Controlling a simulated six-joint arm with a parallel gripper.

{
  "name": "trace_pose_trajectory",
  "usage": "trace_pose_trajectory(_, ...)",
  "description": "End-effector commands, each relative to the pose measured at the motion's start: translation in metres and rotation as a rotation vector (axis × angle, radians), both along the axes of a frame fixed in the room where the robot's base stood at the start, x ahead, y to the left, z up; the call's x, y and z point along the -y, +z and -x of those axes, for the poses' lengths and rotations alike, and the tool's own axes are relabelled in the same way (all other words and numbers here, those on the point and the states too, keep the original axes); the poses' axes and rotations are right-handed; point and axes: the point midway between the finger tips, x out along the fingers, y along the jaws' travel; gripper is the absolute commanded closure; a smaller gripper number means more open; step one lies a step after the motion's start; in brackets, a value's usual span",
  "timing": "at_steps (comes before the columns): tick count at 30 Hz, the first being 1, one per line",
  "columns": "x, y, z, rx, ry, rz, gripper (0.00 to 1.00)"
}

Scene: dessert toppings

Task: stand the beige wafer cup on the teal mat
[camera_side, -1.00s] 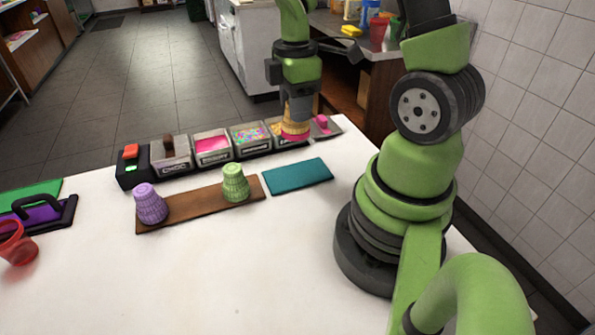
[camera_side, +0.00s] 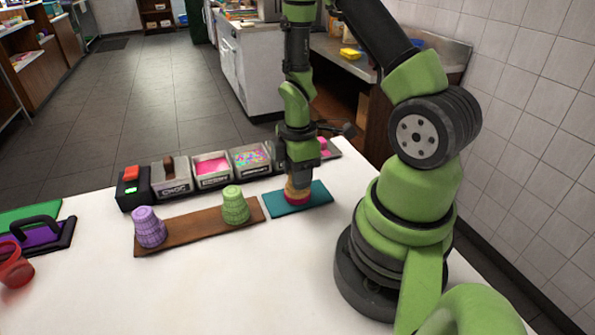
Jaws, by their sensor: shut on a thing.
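The beige wafer cup (camera_side: 298,184) has a pink band at its lower end. My gripper (camera_side: 298,172) points down and is shut on it. The cup is over the teal mat (camera_side: 318,192), at or just above its surface; I cannot tell whether it touches. My gripper hides the cup's upper part. The teal mat lies flat on the white table, right of the brown board.
A purple cup (camera_side: 148,227) and a green cup (camera_side: 235,205) stand on the brown board (camera_side: 190,232). Behind is a row of topping bins (camera_side: 212,170) and a black box with a red button (camera_side: 131,174). A red cup (camera_side: 14,266) stands far left. The front table is clear.

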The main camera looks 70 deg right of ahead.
Motion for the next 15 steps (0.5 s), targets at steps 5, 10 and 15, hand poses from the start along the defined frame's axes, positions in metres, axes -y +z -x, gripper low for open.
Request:
trace_pose_trajectory(5, 0.0000, -0.0018, 0.0000, -0.001, 0.000, -0.001, 0.75)
trace_pose_trajectory(10, 0.0001, -0.0024, -0.0002, 0.000, 0.000, 0.000, 0.37)
trace_pose_trajectory(15, 0.0000, -0.0023, -0.0001, 0.000, 0.000, 0.000, 0.37)
